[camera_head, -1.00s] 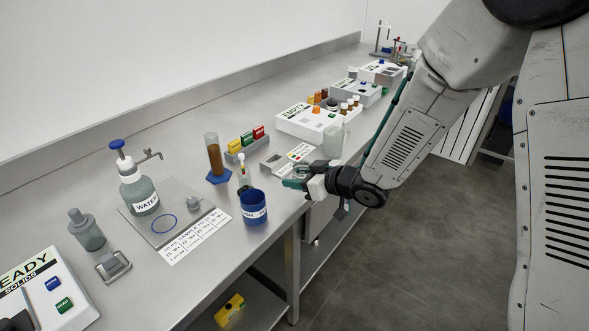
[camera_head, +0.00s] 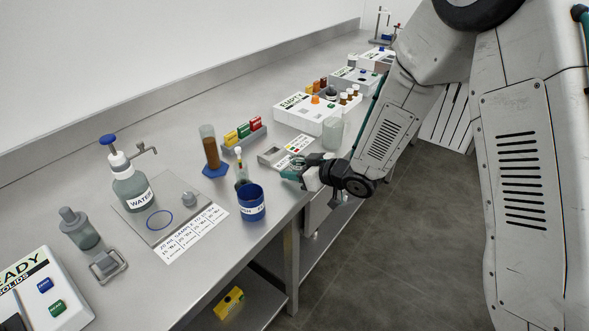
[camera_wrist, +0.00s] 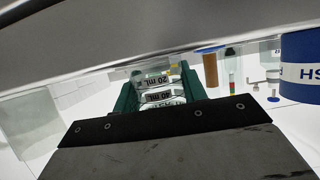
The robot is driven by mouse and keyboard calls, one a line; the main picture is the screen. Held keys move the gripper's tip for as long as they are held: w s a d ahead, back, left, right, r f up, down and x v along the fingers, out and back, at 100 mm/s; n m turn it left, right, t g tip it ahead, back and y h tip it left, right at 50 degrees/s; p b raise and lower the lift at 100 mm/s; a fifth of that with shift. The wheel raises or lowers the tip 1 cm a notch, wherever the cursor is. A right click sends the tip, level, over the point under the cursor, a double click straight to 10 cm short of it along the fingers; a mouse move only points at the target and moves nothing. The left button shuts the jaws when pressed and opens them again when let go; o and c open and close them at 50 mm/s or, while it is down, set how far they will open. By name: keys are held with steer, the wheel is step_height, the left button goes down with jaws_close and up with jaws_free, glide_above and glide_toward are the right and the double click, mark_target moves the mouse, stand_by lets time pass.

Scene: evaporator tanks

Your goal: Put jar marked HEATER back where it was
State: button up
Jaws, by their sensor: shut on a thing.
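My gripper (camera_head: 296,177) is over the bench's front edge, right of the blue cup (camera_head: 251,203). In the wrist view my gripper (camera_wrist: 160,92) has its green fingers shut on a clear graduated vessel (camera_wrist: 160,97). A clear jar (camera_head: 333,134) stands on the bench behind my gripper; a pale clear shape (camera_wrist: 28,130) at the wrist view's left may be the same jar.
A tube of brown liquid (camera_head: 210,148), a water bottle (camera_head: 131,185) and coloured boxes (camera_head: 243,133) stand on the bench. The white EMPTY box (camera_head: 300,113) lies beyond the clear jar. A printed card (camera_head: 190,233) lies at the front. The floor at right is open.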

steer(key=o, duration=1.1)
steer(key=shift+f, duration=0.15)
steer(key=shift+r, duration=0.25)
steer(key=v, duration=1.2)
